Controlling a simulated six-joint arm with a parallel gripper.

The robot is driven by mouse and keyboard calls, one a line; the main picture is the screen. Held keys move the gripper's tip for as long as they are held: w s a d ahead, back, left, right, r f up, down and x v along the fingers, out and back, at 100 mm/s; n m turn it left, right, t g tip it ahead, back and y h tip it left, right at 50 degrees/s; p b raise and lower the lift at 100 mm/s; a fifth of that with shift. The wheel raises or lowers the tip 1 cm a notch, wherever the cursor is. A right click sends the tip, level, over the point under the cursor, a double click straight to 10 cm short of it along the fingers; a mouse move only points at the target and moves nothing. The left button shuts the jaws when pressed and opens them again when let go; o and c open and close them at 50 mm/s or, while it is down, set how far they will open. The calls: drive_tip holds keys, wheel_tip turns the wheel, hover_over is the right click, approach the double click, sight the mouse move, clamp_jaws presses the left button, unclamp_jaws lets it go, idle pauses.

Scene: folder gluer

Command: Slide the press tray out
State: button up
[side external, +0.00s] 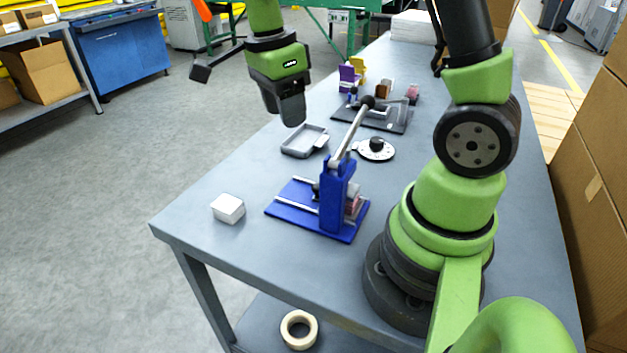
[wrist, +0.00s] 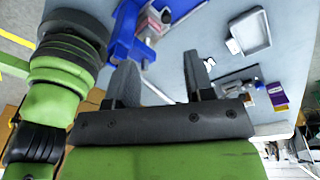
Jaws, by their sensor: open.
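A blue lever press (side external: 334,195) stands on the near part of the table, its silver lever tilted up to a dark knob. Its flat blue base (side external: 290,208) carries silver rails on the left. A reddish block (side external: 352,204) sits at the column's right side; no separate sliding tray can be told apart there. The press also shows at the top of the wrist view (wrist: 124,38). A shallow grey tray (side external: 292,153) lies behind the press. My gripper (side external: 291,112) hangs above the table's left edge, behind the press, apart from it. Its fingers (wrist: 162,80) are spread and empty.
A white box (side external: 228,208) lies left of the press. A round dial plate with a black knob (side external: 376,149) lies behind it. Farther back, a dark fixture plate (side external: 385,121) stands near purple and yellow holders (side external: 350,76). Bare table lies between the white box and grey tray.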

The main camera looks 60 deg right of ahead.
sight(315, 185)
drive_tip(key=s+d+f+m+g, duration=0.1)
drive_tip(key=f+m, duration=0.1)
drive_tip(key=f, duration=0.3)
drive_tip(key=d+f+m+g, duration=0.1)
drive_tip(key=d+f+m, duration=0.1)
drive_tip(key=f, duration=0.4)
drive_tip(key=s+d+f+m+g, duration=0.1)
drive_tip(key=f+m, duration=0.2)
drive_tip(key=f, duration=0.3)
drive_tip(key=shift+s+d+h, duration=0.3)
drive_tip(key=shift+h, duration=0.1)
drive_tip(key=shift+c, duration=0.2)
